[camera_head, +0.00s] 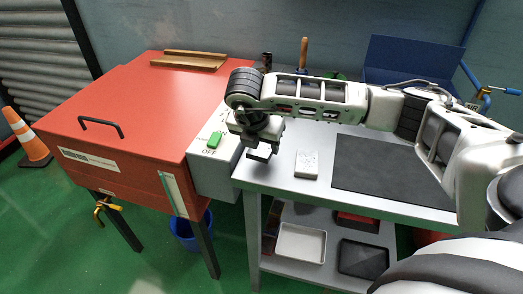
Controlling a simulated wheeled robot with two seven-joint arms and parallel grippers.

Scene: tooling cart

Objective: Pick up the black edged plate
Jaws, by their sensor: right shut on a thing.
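My right gripper (262,153) hangs fingers down over the left end of the grey cart top (282,178), by the red machine's switch box. It is shut on a small pale piece with dark edges, which may be the black edged plate. The fingers partly hide this piece, and it is too small to be sure. A flat white block with small dark marks (307,164) lies on the cart top to the right of the gripper, apart from it. My left gripper is not in view.
A red machine (130,125) with a white switch box (215,170) stands left. A dark mat (385,168) covers the cart's right part. A white tray (301,243) and black tray (363,259) sit on the lower shelf. A blue bin (380,58) stands behind.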

